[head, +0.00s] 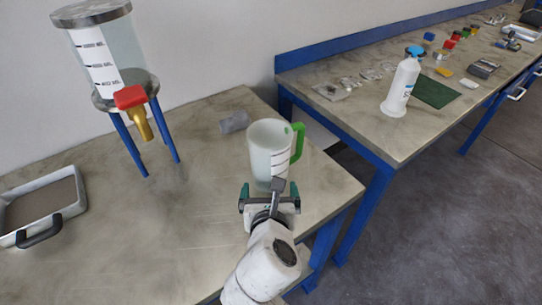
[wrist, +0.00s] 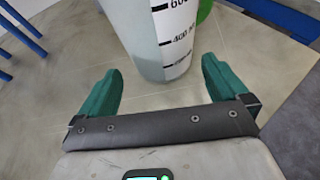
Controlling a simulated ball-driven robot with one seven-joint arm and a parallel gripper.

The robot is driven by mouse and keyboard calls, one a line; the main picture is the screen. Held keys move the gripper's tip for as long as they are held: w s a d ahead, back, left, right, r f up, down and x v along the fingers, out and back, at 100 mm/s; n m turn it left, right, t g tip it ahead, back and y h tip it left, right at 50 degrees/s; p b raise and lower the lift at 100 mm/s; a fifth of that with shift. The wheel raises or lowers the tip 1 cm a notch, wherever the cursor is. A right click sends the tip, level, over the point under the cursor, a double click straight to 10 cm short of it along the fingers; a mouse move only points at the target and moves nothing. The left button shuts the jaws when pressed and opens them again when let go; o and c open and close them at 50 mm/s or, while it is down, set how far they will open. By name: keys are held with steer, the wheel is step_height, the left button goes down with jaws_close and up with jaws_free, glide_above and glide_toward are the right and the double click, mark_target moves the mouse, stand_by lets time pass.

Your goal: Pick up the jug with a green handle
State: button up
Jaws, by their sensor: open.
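The jug (head: 268,152) is translucent with a white measuring scale and a green handle (head: 298,142) on its right side. It stands upright on the near table, close to its right edge. In the wrist view the jug (wrist: 150,35) is just ahead, with its scale facing me and a bit of the green handle (wrist: 205,10) at the top. My gripper (head: 269,188) is open at the near side of the jug. Its green fingers (wrist: 160,80) are spread wide, with the jug's lower wall ahead of and between their tips. Whether they touch it I cannot tell.
A clear tank (head: 108,55) with a red-handled tap (head: 131,97) stands on blue legs at the left. A grey tray (head: 42,207) lies at far left. A small grey object (head: 234,122) lies behind the jug.

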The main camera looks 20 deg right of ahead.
steer(key=shift+x, duration=2.75)
steer(key=shift+d, duration=0.1)
steer(key=c, duration=0.7)
steer(key=shift+r, duration=0.1)
steer(key=shift+c, duration=0.5)
steer(key=shift+r, duration=0.1)
